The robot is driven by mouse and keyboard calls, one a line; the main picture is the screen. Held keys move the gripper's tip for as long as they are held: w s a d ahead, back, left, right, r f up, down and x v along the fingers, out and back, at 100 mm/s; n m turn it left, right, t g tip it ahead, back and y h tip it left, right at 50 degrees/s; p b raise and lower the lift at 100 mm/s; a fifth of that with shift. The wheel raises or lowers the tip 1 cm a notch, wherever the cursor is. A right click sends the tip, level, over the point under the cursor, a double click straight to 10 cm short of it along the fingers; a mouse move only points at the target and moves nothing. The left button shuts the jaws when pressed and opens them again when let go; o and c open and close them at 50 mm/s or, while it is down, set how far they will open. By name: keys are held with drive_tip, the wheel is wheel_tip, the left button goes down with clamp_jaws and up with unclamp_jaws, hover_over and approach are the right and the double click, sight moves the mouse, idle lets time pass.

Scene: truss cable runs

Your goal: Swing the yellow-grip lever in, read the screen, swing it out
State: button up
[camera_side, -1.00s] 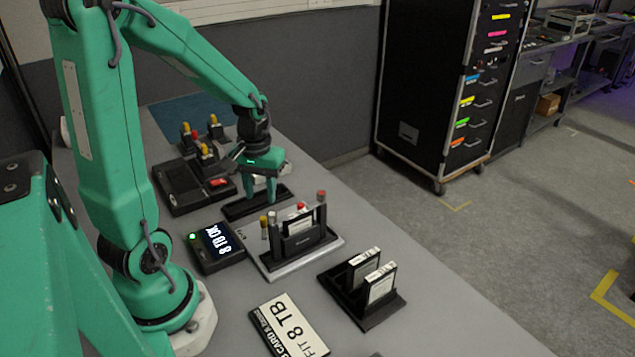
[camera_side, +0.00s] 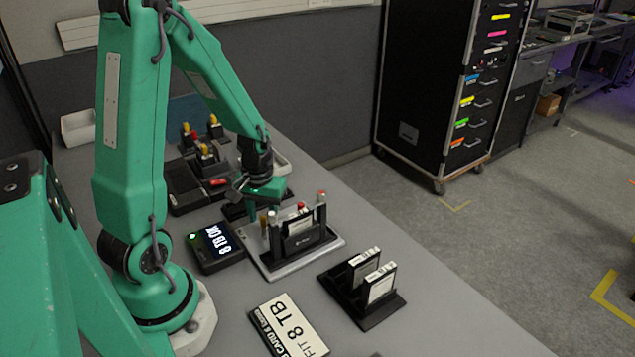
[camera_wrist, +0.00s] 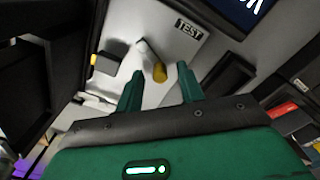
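The yellow-grip lever (camera_side: 263,222) stands at the left end of the dock (camera_side: 285,268), next to the TEST label (camera_wrist: 189,29) in the wrist view. Its yellow grip (camera_wrist: 159,72) shows between my fingertips there, with a gap on both sides. My gripper (camera_side: 262,208) is open and empty, close behind and above the lever in the side view. The small screen (camera_side: 220,240) left of the dock is lit and reads "8 TB OK", with a green light (camera_side: 192,237) beside it. Part of it shows in the wrist view (camera_wrist: 240,10).
A black rack (camera_side: 370,310) with two cartridges stands to the right. A sign reading "FIT 8 TB" (camera_side: 290,325) lies in front. A black box with yellow and red knobs (camera_side: 190,190) stands behind.

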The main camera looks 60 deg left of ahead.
clamp_jaws()
drive_tip(key=shift+w+d+m, duration=0.15)
drive_tip(key=shift+w+m, duration=0.05)
drive_tip(key=shift+m, duration=0.55)
drive_tip(key=shift+w+d+m, duration=0.15)
drive_tip(key=shift+m, duration=0.6)
unclamp_jaws()
drive_tip(key=shift+r, duration=0.15)
